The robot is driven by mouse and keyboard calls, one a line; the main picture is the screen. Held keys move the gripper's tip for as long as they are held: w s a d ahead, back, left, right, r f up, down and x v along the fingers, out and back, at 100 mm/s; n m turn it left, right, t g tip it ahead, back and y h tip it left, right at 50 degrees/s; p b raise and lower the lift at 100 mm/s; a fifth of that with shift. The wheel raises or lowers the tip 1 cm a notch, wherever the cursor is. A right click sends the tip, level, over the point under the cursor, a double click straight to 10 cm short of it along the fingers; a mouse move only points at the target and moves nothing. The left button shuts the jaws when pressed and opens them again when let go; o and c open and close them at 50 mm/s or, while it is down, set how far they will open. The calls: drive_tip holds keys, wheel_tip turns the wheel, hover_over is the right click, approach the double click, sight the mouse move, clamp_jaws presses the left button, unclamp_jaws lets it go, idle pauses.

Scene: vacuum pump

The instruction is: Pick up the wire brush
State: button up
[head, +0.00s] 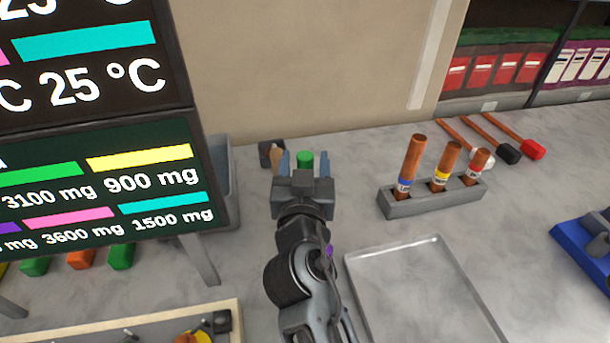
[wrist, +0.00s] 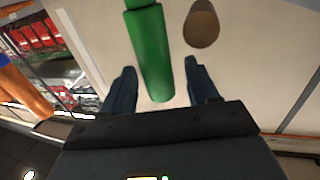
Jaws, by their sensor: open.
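My gripper (head: 305,165) is over the back of the grey worktop, near the wall. Its two blue-grey fingers are apart. A green cylinder (head: 305,157) shows between them in the head view. In the wrist view the green cylinder (wrist: 150,52) reaches into the gap between the fingers, touching neither visibly. A brown wooden-looking piece (head: 277,155) stands just left of the fingers; its rounded end (wrist: 202,24) shows outside the gap in the wrist view. I see no bristles, so I cannot tell which item is the wire brush. My gripper hides their lower parts.
A dark block (head: 268,150) sits beside the brown piece. A grey holder (head: 432,197) with three brown tubes stands to the right, with an empty metal tray (head: 425,290) in front. Long-handled tools (head: 510,140) lie farther right. A large display board (head: 100,180) stands at left.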

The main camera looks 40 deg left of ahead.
drive_tip(key=shift+w+a, duration=0.1)
drive_tip(key=shift+w, duration=0.05)
drive_tip(key=shift+c, duration=0.3)
drive_tip(key=c, duration=1)
drive_tip(key=shift+o, duration=0.2)
